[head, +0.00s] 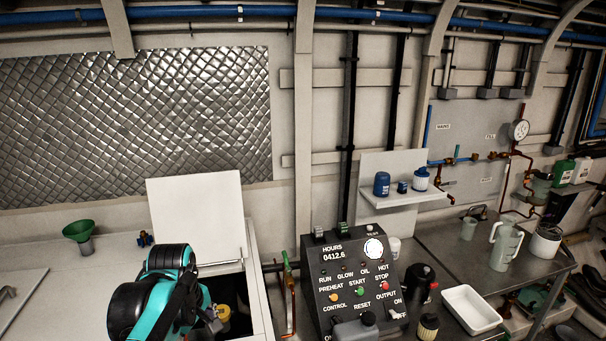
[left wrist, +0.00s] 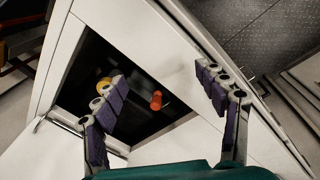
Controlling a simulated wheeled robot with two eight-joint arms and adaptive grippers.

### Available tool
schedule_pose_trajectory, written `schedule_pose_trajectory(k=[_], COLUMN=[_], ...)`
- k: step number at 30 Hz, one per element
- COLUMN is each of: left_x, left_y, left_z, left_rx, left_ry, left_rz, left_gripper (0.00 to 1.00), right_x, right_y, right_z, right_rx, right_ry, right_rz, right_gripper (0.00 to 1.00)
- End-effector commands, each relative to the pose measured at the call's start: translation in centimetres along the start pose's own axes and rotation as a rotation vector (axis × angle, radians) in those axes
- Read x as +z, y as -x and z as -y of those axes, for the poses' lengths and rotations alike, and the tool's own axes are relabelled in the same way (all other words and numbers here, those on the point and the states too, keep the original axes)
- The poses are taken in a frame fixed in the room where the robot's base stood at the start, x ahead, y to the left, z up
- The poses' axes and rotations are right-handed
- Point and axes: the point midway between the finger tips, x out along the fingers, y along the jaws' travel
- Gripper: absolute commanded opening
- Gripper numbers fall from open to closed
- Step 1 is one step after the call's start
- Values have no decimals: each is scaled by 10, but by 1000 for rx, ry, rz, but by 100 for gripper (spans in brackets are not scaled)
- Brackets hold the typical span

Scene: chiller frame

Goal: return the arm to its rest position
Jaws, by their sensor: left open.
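My left arm, black and teal, rises at the lower left of the head view. My left gripper (left wrist: 160,88) is open in the left wrist view, its purple-padded fingers spread wide with nothing between them. It is over a dark square opening (left wrist: 85,75) in a white top. A yellow round cap (left wrist: 103,84) and an orange cylinder (left wrist: 155,101) show inside the opening, beyond the fingers. In the head view the gripper is mostly hidden behind my arm, and the yellow cap (head: 223,312) shows beside it. My right gripper is not in view.
A raised white lid (head: 197,218) stands behind the opening. A control panel (head: 348,280) stands to its right, with a dark bottle (head: 420,283) and white tray (head: 470,309) beyond. A green funnel (head: 79,232) is at the left. The white counter at far left is mostly clear.

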Motion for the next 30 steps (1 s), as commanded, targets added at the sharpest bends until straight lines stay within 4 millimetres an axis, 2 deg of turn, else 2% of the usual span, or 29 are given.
schedule_pose_trajectory(k=[8, 15, 18, 22, 30], left_x=[35, 72, 81, 86, 86], left_y=[-18, -56, -67, -74, -74], left_z=[37, 80, 90, 95, 96], left_rx=[136, 267, 290, 301, 303], left_ry=[-403, -923, -1062, -1158, -1177], left_rz=[-94, -290, -358, -407, -417], left_gripper=[72, 72, 72, 72, 72], right_x=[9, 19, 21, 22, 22], right_y=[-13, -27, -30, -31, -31], right_z=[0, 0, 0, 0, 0], right_rx=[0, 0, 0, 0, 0], right_ry=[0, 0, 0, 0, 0], right_rz=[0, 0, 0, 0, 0], right_gripper=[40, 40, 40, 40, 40])
